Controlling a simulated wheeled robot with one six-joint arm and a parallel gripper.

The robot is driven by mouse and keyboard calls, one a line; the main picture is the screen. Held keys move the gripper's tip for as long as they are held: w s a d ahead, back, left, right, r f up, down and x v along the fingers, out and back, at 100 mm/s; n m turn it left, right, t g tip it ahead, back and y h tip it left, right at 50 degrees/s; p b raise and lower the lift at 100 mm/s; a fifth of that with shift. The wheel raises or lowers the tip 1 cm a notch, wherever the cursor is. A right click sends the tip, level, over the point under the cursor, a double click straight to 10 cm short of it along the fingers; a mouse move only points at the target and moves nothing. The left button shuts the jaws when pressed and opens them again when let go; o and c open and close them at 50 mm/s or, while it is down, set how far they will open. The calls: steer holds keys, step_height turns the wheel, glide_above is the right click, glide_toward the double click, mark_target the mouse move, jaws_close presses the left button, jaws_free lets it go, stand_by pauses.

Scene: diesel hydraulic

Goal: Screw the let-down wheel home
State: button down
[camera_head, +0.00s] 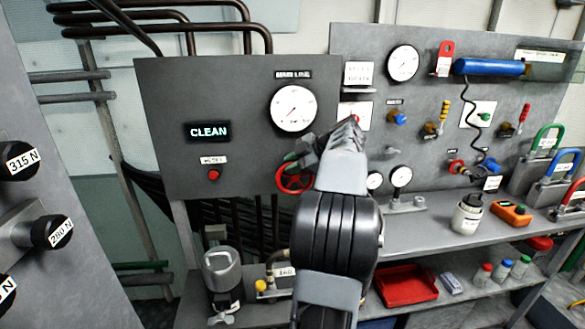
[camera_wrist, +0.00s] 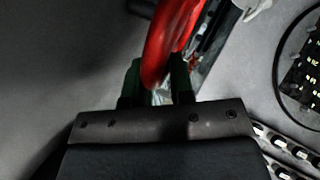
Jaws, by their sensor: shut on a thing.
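The red let-down wheel (camera_head: 294,180) sits low on the grey panel at the left, below a large round gauge (camera_head: 294,108). My gripper (camera_head: 296,158) reaches it from the upper right, at the wheel's top edge. In the wrist view the wheel's red rim (camera_wrist: 172,45) passes between the two green-tipped fingers of my gripper (camera_wrist: 160,85), and they are shut on it. My arm covers the right of the wheel in the head view. How far the wheel is screwed in cannot be told.
A lit display (camera_head: 208,131) reads CLEAN, with a red button (camera_head: 213,175) below it. A grey canister (camera_head: 222,275) stands under the panel. To the right are a bench (camera_head: 430,232), a red tray (camera_head: 407,287) and a panel with several gauges and valves (camera_head: 440,100).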

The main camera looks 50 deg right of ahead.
steer(key=shift+f, duration=0.15)
steer(key=c, duration=1)
jaws_free()
steer(key=shift+s+d, duration=0.1)
steer(key=v, duration=1.3)
steer(key=shift+s+r, duration=0.25)
steer(key=shift+r, duration=0.05)
steer(key=shift+d, duration=0.15)
